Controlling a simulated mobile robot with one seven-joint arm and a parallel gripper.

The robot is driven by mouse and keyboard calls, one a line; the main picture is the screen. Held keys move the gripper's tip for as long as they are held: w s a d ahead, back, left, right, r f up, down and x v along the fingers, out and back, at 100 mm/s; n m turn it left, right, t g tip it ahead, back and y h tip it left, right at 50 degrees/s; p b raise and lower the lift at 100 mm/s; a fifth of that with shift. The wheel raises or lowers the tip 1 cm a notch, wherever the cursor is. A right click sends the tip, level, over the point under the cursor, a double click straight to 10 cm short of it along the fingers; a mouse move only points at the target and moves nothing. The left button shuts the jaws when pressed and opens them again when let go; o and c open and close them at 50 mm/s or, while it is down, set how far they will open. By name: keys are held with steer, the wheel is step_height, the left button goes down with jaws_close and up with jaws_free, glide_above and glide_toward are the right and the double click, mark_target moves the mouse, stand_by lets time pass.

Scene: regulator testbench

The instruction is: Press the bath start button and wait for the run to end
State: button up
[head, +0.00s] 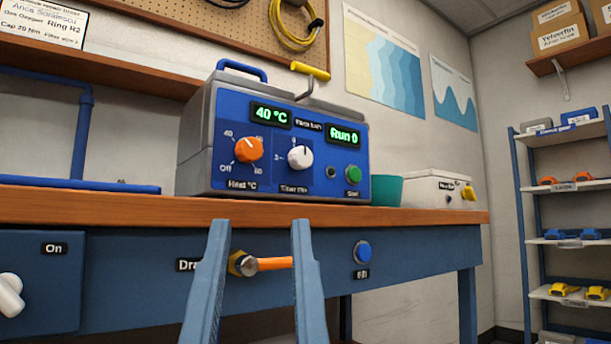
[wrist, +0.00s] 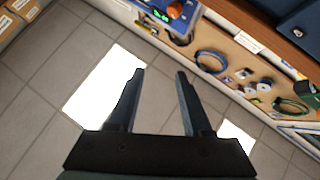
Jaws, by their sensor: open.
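The bath (head: 285,135) is a grey box with a blue front panel, standing on the bench. Its left display (head: 270,114) reads 40 °C and its right display (head: 343,135) reads Run 0. The green start button (head: 353,174) is at the panel's lower right, with a small dark round part left of it. The orange heat knob (head: 248,149) points near 40, and the white timer knob (head: 300,157) is beside it. My gripper (head: 260,224) is open and empty, in front of the bench edge, below and left of the button. It also shows open in the wrist view (wrist: 160,72).
The wooden bench top (head: 420,215) has a drain valve with an orange handle (head: 272,263) and a blue fill button (head: 362,252) below its edge. A teal cup (head: 387,190) and a white box (head: 437,189) stand right of the bath. Blue pipe (head: 80,130) is left.

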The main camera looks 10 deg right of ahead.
jaws_close()
stand_by(1.4)
